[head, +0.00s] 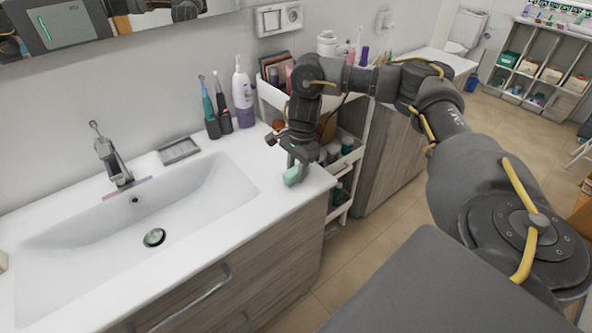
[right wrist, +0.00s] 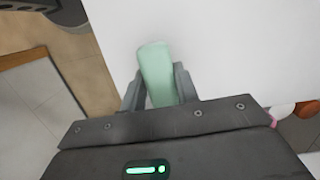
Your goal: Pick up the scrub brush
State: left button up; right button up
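The scrub brush is a small pale-green block (head: 292,177) near the right end of the white counter. My right gripper (head: 297,163) points down at it from above. In the right wrist view, the scrub brush (right wrist: 157,72) lies lengthwise between the two fingers of the right gripper (right wrist: 158,85). The fingers lie close against both its sides, and its far end sticks out past the fingertips. Its near end is hidden by the gripper body. I cannot tell whether it is clear of the counter. My left gripper is not in view.
A white sink basin (head: 139,215) is left of the brush. Electric toothbrushes (head: 210,107) and a purple-white bottle (head: 242,92) stand at the back. A white cart (head: 346,160) with bottles adjoins the counter's right end. The counter front edge is close by.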

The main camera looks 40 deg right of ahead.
aim_at(294, 170)
jog(key=c, duration=0.4)
jog(key=shift+r, duration=0.55)
notch_tip(294, 170, up, 3)
jog(key=shift+a+f, duration=0.1)
jog(key=s+a+r, duration=0.2)
jog(key=s+r, duration=0.1)
jog(key=s, duration=0.1)
jog(key=s+a+r, duration=0.3)
jog(key=s, duration=0.1)
jog(key=s+a+r+b, duration=0.1)
jog(key=s+a+r, duration=0.1)
jog(key=s+r, duration=0.1)
jog(key=shift+s+a, duration=0.2)
jog(key=shift+s, duration=0.2)
